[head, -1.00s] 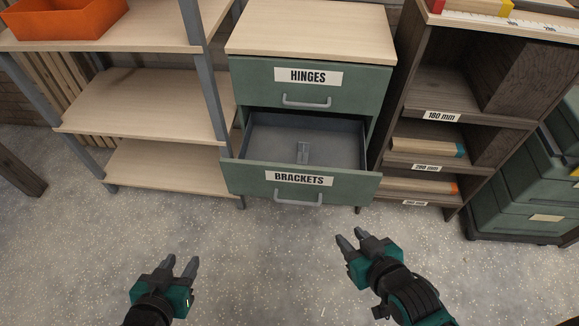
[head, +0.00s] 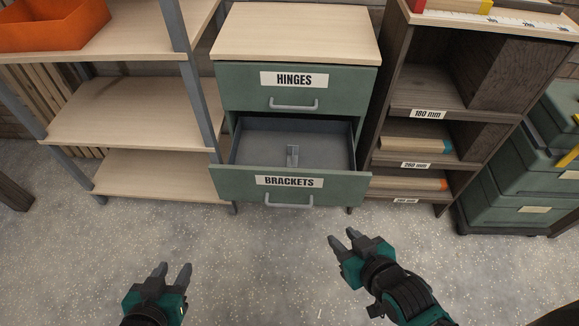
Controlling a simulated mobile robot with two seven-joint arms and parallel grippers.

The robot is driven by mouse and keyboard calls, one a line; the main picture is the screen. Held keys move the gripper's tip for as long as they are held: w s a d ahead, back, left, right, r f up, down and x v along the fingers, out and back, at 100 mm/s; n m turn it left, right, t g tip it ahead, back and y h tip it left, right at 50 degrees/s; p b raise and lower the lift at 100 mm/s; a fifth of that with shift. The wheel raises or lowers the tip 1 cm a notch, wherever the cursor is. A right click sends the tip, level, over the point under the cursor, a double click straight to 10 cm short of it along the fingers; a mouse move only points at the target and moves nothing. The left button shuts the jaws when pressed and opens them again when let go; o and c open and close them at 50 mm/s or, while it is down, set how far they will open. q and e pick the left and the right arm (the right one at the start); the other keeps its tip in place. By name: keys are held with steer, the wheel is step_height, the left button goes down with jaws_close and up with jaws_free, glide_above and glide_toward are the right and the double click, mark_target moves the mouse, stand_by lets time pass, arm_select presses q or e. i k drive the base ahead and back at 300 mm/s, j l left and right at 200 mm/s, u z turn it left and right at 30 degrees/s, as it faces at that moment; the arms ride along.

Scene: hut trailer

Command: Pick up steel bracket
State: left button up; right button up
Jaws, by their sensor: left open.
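The steel bracket (head: 292,155) is a small grey piece standing in the open lower drawer (head: 320,188), which is green with a grey inside and labelled BRACKETS. The bracket is near the middle of the drawer, behind its front panel. My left gripper (head: 172,272) is open and empty, low over the floor to the front left of the drawer. My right gripper (head: 342,240) is in front of the drawer, to the right of my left gripper. Its two fingers are apart with nothing between them. Neither gripper touches the drawer or the bracket.
The HINGES drawer (head: 345,90) above is shut under a pale wooden top (head: 295,33). A shelf unit (head: 125,110) with an orange bin (head: 50,22) stands at left. A dark rack (head: 465,95) with labelled slots stands at right. The floor (head: 250,255) in front is clear.

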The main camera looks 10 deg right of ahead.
mark_target(292, 159)
steer(key=i+l+u, duration=0.15)
steer(key=i, duration=0.25)
steer(key=i+l+u, duration=0.2)
steer(key=i, duration=0.25)
